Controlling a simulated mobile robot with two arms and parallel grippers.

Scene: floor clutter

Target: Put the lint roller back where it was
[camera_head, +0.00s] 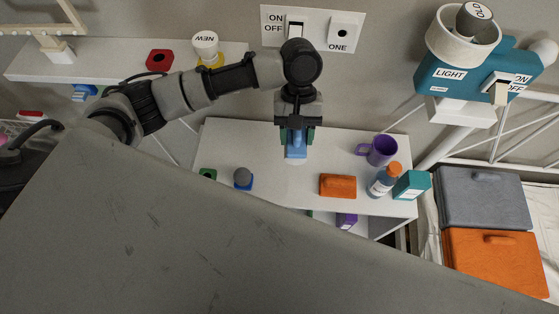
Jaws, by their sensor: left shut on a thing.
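My left gripper (296,133) is above the white shelf table (260,140), its arm reaching in from the left. It points down and is shut on a blue object (296,150), with a pale part at its lower end. This may be the lint roller, but its shape is mostly hidden by the fingers. I cannot tell whether it touches the table top. My right gripper is not in view.
On the table stand a purple mug (382,150), a bottle with an orange cap (383,181), a teal box (411,185), an orange box (338,186) and a grey ball on a blue base (243,178). The table's back left is clear. A wall shelf (110,62) is at left.

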